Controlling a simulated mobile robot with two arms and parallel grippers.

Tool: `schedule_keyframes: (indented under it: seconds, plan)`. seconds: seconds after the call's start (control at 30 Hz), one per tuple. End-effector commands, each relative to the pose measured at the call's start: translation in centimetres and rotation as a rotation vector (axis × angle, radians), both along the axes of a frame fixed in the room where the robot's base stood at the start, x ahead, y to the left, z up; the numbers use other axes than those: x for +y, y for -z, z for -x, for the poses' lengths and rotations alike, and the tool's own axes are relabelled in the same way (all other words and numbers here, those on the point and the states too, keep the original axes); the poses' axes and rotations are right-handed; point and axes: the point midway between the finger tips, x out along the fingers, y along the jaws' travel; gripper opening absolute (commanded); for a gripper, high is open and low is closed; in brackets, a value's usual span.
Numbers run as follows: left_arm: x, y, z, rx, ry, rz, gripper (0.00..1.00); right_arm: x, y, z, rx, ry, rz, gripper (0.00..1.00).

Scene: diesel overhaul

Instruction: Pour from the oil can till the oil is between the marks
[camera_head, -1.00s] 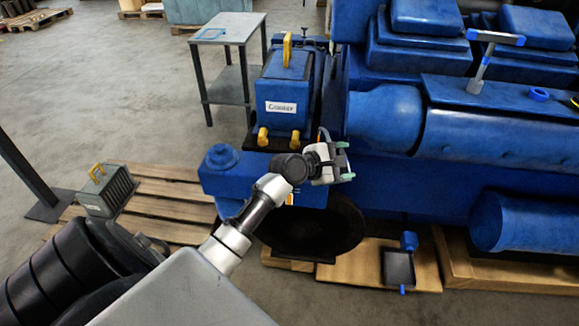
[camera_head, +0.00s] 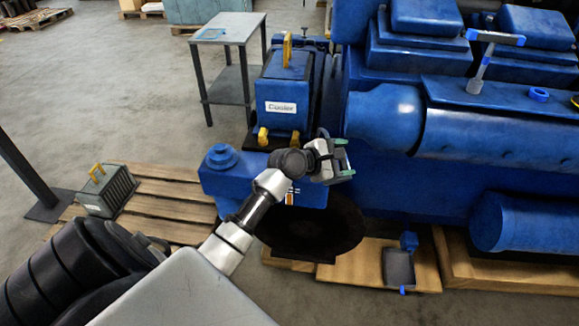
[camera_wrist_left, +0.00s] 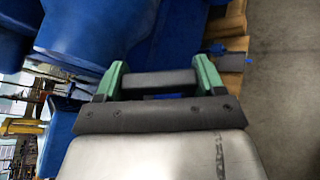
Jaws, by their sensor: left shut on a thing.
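My left gripper (camera_head: 346,160) reaches across the front of the blue engine, above a dark round disc (camera_head: 310,225). In the left wrist view its green fingers (camera_wrist_left: 157,80) are shut on a dark grey bar-shaped thing (camera_wrist_left: 158,79). Most of that thing is hidden, and I cannot tell whether it is part of the oil can. A blue block with a round cap (camera_head: 222,157) is left of the gripper. A small orange and white strip (camera_head: 290,197) shows on its front, partly behind my arm. No oil level or marks can be read. My right gripper is not in view.
A blue box labelled Cooler (camera_head: 284,95) stands behind my left wrist. A grey side table (camera_head: 232,28) is behind it. A wooden pallet (camera_head: 165,190) with a finned box (camera_head: 108,190) lies left. A dark tray (camera_head: 399,268) lies on wood at lower right.

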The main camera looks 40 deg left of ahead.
Motion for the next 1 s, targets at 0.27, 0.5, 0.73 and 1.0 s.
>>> schedule_keyframes:
  seconds: [0.27,0.5,0.73,1.0]
  plan:
    - [-0.03,-0.11,-0.03,-0.003,0.0,-0.001,0.31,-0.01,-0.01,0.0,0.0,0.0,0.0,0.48]
    - [0.05,-0.29,-0.12,0.006,-0.001,0.013,0.31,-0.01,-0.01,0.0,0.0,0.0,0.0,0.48]
    - [0.12,-0.38,-0.17,0.018,0.0,0.028,0.31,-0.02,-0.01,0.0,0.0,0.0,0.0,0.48]
    - [0.13,-0.38,-0.16,0.018,0.0,0.028,0.31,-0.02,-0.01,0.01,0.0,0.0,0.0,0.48]
